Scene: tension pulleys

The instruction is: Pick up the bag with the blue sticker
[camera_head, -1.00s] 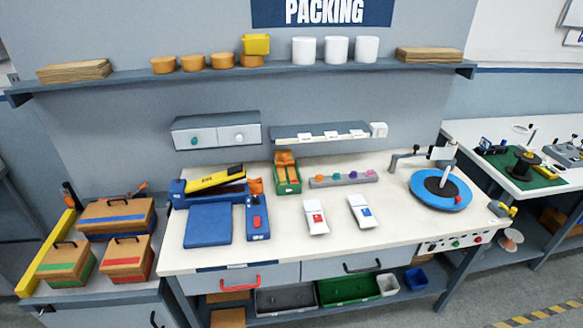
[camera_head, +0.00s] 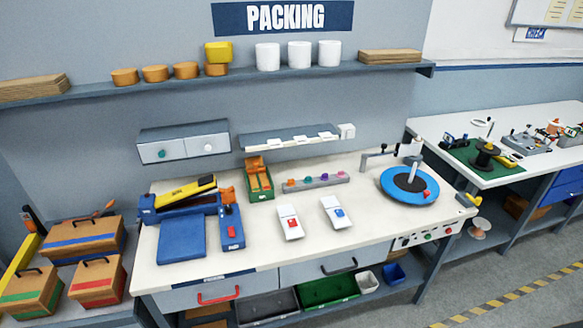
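The bag with the blue sticker (camera_head: 335,212) is a small white bag lying on the white packing table (camera_head: 360,240), right of the table's middle. A similar white bag with a red sticker (camera_head: 290,223) lies a little to its left, with a gap between them. Neither of my grippers is in view.
A blue press with a yellow lever (camera_head: 186,190) stands on the table's left. A green and orange dispenser (camera_head: 258,178) and a grey strip with coloured knobs (camera_head: 316,181) stand behind the bags. A blue turntable (camera_head: 393,195) is at right. The table front before the bags is clear.

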